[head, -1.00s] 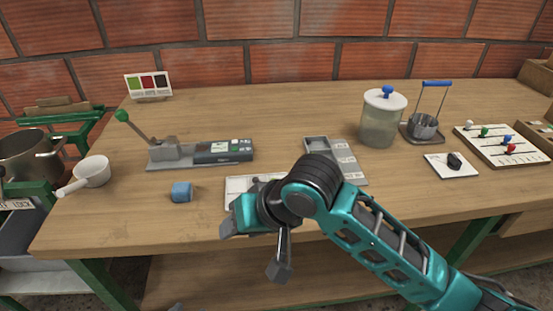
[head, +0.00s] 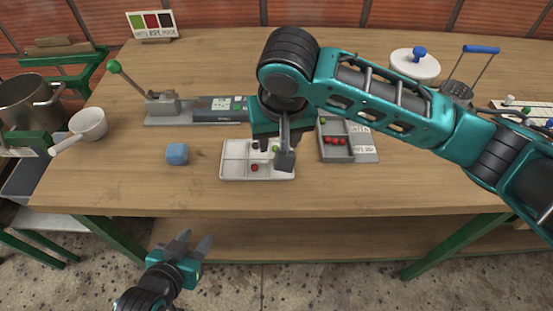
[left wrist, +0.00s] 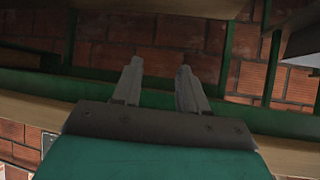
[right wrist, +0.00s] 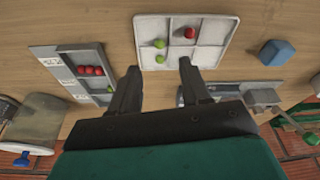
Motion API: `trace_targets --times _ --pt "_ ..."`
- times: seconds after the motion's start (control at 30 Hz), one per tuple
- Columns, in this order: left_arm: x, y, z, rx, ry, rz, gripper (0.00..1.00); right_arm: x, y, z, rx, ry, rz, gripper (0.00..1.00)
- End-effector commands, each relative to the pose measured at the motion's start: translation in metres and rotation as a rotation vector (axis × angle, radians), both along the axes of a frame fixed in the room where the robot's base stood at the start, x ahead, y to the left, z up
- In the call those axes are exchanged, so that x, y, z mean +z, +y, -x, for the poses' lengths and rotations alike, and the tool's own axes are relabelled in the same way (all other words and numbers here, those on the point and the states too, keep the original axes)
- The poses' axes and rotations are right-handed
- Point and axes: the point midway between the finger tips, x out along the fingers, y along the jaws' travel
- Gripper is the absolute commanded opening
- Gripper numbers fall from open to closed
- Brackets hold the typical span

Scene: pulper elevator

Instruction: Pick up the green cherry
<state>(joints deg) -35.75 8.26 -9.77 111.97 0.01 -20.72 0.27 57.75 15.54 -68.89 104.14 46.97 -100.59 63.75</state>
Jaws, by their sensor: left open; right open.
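A white divided tray (head: 232,172) lies near the table's front edge. It holds a red cherry (head: 254,167) and a green cherry (head: 277,150). In the right wrist view the tray (right wrist: 213,57) shows the red cherry (right wrist: 190,32) and two green cherries, one (right wrist: 160,43) above the other (right wrist: 160,58). My right gripper (head: 275,156) is open and empty over the tray, partly hiding it in the head view. Its fingers (right wrist: 157,78) point at the tray's green-cherry side. My left gripper (head: 190,243) is open and empty in front of the table, below its top.
A grey box (head: 337,153) with several red cherries and a green one stands right of the tray. A blue block (head: 177,154) lies left. Behind stands a lever device (head: 165,108). A lidded jar (head: 414,64) is partly hidden by my right arm. The front-left tabletop is clear.

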Motion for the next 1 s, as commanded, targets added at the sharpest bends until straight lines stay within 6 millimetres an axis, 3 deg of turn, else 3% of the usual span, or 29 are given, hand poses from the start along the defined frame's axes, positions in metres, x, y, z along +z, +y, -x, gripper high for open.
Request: trace_targets --times 0.27,0.53,0.83,1.0 --pt "0.003 -0.006 -0.004 -0.008 -0.012 0.011 0.43 -0.025 0.0 -0.004 0.0 0.001 0.001 0.47" --pt "-0.002 -0.007 -0.007 -0.01 -0.012 0.016 0.43 -0.063 0.001 -0.01 0.001 0.0 0.001 0.47" --pt "0.003 -0.009 -0.009 -0.011 -0.021 0.019 0.43 -0.068 0.002 -0.011 0.002 0.002 0.0 0.47" --pt "0.002 -0.009 -0.009 -0.013 -0.021 0.019 0.43 -0.069 0.002 -0.01 0.002 0.004 0.0 0.32"
